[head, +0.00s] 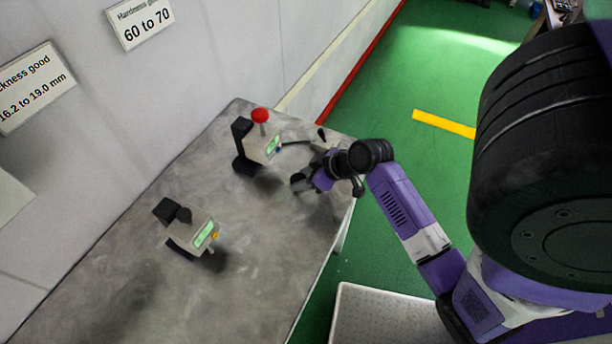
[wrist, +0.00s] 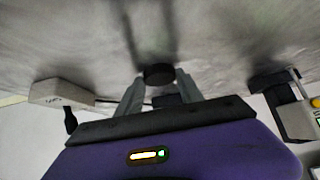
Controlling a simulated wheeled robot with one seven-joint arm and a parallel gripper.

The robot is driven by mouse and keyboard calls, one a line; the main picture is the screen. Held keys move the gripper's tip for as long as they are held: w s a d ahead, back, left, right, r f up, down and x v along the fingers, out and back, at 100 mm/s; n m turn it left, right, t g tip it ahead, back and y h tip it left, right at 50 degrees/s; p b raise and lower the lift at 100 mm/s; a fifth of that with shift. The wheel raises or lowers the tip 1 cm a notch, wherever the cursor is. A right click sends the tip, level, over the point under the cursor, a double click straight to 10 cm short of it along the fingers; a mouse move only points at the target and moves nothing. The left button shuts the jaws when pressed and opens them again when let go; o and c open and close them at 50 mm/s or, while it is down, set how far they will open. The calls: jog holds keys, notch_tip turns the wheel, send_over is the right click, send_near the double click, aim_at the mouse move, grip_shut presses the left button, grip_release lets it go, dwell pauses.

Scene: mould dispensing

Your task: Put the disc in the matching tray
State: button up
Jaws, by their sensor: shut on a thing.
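A small black disc (wrist: 159,74) sits between the two fingertips of my gripper (wrist: 158,84) in the wrist view. The gripper is shut on it. In the head view my gripper (head: 308,180) is low over the right part of the grey table, right of the tester with the red knob. I cannot make out the disc clearly there. No tray can be identified for certain in either view. A pale surface with a white rim (head: 343,300) shows at the bottom of the head view, partly cut off.
The red-knobbed tester (head: 259,138) and a second gauge (head: 190,228) with a green display stand on the grey table (head: 110,270). Wall signs read "Hardness good 60 to 70" (head: 140,22) and "16.2 to 19.0 mm" (head: 36,87). The table's front is clear.

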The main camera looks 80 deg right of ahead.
jog(key=shift+s, duration=0.15)
jog(key=o, duration=1.4)
jog(key=shift+s, duration=0.1)
jog(key=v, duration=0.7)
jog(key=shift+s+a+r+b, duration=0.1)
jog(key=shift+s+r+b, duration=0.15)
jog(key=shift+b, duration=0.15)
jog(key=shift+w, duration=0.1)
